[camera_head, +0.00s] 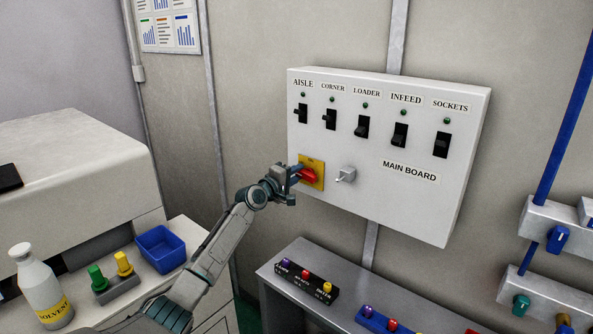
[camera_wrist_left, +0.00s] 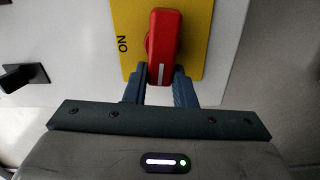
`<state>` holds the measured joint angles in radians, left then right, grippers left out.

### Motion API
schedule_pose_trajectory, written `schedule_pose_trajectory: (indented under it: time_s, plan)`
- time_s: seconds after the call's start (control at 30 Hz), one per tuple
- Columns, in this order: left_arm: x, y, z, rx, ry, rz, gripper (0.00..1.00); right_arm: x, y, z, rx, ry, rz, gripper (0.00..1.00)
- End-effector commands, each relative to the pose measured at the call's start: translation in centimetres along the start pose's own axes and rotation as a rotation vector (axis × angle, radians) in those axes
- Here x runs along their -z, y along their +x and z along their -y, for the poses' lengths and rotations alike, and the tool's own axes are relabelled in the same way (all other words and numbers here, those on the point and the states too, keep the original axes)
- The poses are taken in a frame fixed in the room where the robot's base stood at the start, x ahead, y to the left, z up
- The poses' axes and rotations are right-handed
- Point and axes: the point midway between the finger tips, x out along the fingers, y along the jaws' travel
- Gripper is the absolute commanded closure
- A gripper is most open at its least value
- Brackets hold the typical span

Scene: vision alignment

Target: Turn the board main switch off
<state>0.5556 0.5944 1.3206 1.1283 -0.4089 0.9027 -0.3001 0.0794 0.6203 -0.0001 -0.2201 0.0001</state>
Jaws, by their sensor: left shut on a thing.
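The main board (camera_head: 385,190) is a white box on the wall. Its main switch is a red rotary handle (camera_head: 308,175) on a yellow plate (camera_head: 317,164), at the board's lower left. My left gripper (camera_head: 293,173) is at this handle. In the left wrist view, the fingers (camera_wrist_left: 161,76) are shut on the red handle (camera_wrist_left: 164,38), one finger on each side. A white line marks the handle's near end. The word ON shows sideways on the yellow plate (camera_wrist_left: 206,25), left of the handle. My right gripper is not in view.
Several black toggle switches (camera_head: 361,127) with green lamps line the board's top. A grey lever (camera_head: 346,175) sits right of the main switch. Below stands a bench (camera_head: 270,270) with knob blocks. At left are a solvent bottle (camera_head: 40,290) and a blue bin (camera_head: 161,249).

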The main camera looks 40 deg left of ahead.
Motion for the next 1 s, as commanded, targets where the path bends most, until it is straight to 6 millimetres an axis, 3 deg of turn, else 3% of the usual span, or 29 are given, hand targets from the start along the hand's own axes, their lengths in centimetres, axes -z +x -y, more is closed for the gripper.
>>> schedule_pose_trajectory:
  time_s: [0.3,0.8,0.83,0.93,1.0]
  plan:
    - [0.0,0.01,0.18,-0.002,-0.107,-0.001,0.99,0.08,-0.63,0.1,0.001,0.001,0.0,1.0]
    - [-0.01,0.01,0.28,-0.002,-0.126,-0.001,0.99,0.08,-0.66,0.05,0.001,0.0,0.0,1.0]
    - [-0.01,0.01,0.28,-0.002,-0.126,0.0,0.74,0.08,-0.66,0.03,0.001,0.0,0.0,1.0]
    - [-0.01,0.01,0.3,-0.001,-0.126,0.0,0.55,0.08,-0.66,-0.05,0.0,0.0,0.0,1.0]
    - [-0.02,0.01,0.31,-0.001,-0.125,0.0,0.55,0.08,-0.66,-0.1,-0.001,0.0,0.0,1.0]
